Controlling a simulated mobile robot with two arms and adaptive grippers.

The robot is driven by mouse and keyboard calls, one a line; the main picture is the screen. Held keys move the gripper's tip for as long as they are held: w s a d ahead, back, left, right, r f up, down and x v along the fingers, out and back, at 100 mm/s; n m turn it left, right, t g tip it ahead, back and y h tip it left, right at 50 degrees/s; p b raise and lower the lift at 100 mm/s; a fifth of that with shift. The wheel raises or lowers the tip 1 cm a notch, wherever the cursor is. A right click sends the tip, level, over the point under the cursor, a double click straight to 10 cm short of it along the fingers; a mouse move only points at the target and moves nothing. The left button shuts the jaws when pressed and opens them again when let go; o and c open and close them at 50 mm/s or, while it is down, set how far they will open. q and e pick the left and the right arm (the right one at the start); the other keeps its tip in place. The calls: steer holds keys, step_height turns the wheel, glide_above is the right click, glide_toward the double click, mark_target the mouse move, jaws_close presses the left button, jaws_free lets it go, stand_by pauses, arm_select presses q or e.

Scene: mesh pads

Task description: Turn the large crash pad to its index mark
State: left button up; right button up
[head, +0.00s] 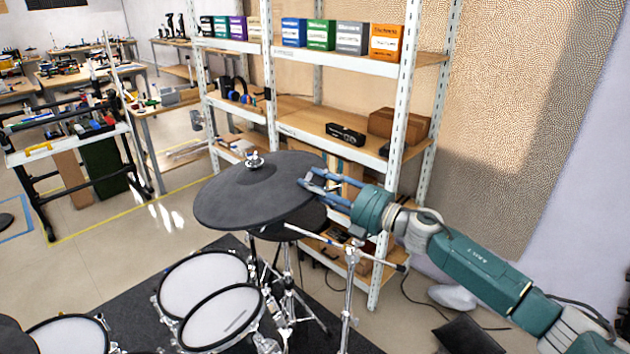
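The large crash pad (235,204) is a dark round cymbal pad on a stand, slightly tilted, with a silver wing-nut fitting (254,161) at its centre. My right gripper (308,178) reaches in from the right, its blue fingers at the pad's right rim. A gap shows between the fingers, and both tips overlap the pad's dark top in the picture. I cannot tell whether they touch it. No index mark can be made out on the pad. My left gripper is not in view.
Another dark pad (298,222) sits close below the crash pad's right side. White mesh drum pads (203,283) and chrome stands (347,300) stand below on a dark mat (120,300). A shelving rack (407,75) with boxes stands close behind. Open floor lies to the left.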

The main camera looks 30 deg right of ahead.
jaws_close()
steer(key=shift+w+d+f+y+b, duration=0.1)
steer(key=shift+w+d+y+b, duration=0.2)
steer(key=shift+b, duration=0.2)
steer(key=shift+w+d+n+g+y+b, duration=0.5)
steer(key=shift+d+n+g+y+b, duration=0.1)
steer(key=shift+g+y+b, duration=0.15)
steer(key=shift+r, duration=0.2)
steer(key=shift+a, duration=0.1)
jaws_free()
